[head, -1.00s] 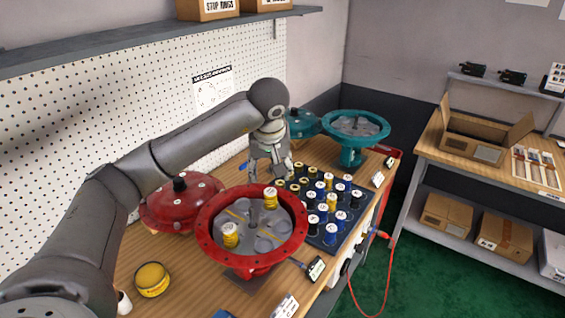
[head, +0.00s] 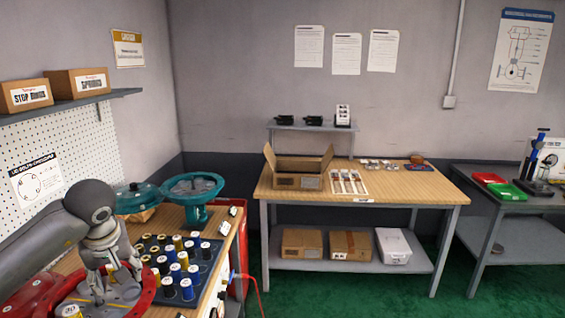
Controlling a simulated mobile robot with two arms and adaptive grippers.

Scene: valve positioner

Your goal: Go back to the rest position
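My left gripper (head: 117,280) hangs from the grey arm at the lower left. Its fingers are spread apart, with nothing seen between them. In the picture it overlaps the red round housing (head: 152,288), whose lower part is cut off by the frame edge. A yellow spool with a white top (head: 69,311) shows at the bottom edge in the housing. The tray of spools (head: 213,254), with yellow, blue and dark ones, lies just right of the gripper. My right gripper is not in view.
A teal housing (head: 193,201) and a teal lid (head: 138,197) stand behind the tray on the left bench. A wooden table (head: 420,187) with an open carton (head: 298,180) stands further back. Green floor (head: 345,290) lies open before it. A metal bench (head: 500,205) is at right.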

